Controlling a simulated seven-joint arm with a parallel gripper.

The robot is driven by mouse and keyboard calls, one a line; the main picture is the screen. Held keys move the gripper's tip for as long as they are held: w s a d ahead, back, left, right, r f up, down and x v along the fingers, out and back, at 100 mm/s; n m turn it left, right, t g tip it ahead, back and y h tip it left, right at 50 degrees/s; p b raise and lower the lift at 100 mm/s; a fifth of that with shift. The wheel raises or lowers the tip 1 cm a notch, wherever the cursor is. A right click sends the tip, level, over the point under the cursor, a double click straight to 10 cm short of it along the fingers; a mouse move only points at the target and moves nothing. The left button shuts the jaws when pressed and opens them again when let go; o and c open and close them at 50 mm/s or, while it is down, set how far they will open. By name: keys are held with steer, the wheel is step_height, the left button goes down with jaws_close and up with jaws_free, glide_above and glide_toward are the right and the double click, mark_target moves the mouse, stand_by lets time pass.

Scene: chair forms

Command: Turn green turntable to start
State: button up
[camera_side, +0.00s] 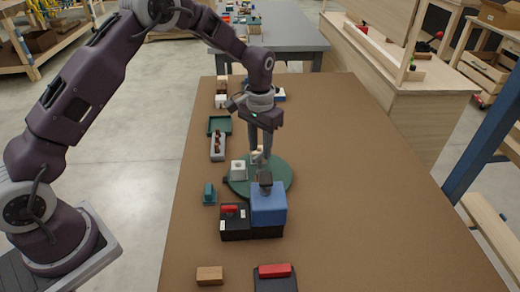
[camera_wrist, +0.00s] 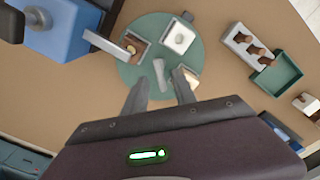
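The green turntable (camera_side: 283,177) is a flat round disc on the brown table, and it also shows in the wrist view (camera_wrist: 128,72). My gripper (camera_wrist: 161,77) is above the disc with its two fingers apart. A grey upright piece (camera_wrist: 160,73) near the disc's middle appears between the fingertips; contact cannot be told. On the disc are a white block with a round recess (camera_wrist: 178,38), a brown square holder with a yellowish centre (camera_wrist: 132,46) and a cream block (camera_wrist: 190,77). A dark tab (camera_wrist: 187,16) sticks out at the rim.
A blue block on a black base (camera_side: 268,205) stands close to the disc's near edge. A grey tray with brown pieces (camera_side: 217,147) and a green tray (camera_side: 220,125) lie behind left. A teal piece (camera_side: 209,194) sits left. The table's right side is clear.

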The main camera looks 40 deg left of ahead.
steer(key=shift+f, duration=0.75)
jaws_close()
stand_by(0.9)
